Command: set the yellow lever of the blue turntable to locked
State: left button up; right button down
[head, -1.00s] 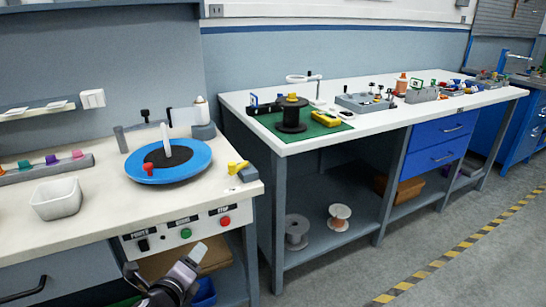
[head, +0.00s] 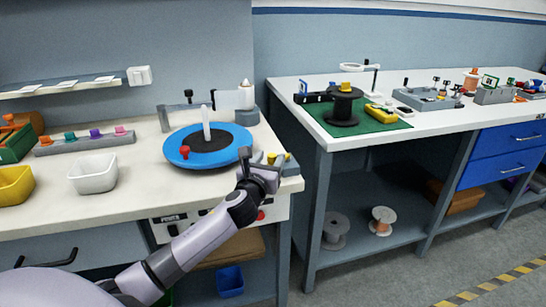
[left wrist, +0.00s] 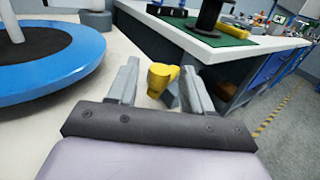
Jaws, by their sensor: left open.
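The blue turntable (head: 232,156) sits on the left bench, with a dark centre, a white upright post and a red knob. Its near right part also shows in the left wrist view (left wrist: 80,58). The yellow lever (head: 272,157) is on a small grey block at the bench's right front corner, partly hidden by my gripper. My left gripper (head: 261,161) is open and empty beside it. In the left wrist view the yellow lever (left wrist: 160,82) appears between the two open fingers, apart from both. My right gripper is not in view.
A white bin (head: 93,175) and a yellow bin (head: 15,187) stand left of the turntable. A button panel (head: 168,228) is on the bench front, partly behind my arm. A gap separates this bench from the white-topped bench (head: 330,135) at right.

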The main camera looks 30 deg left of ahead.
pick_arm(q)
jog(key=shift+x, duration=1.15)
grip_shut()
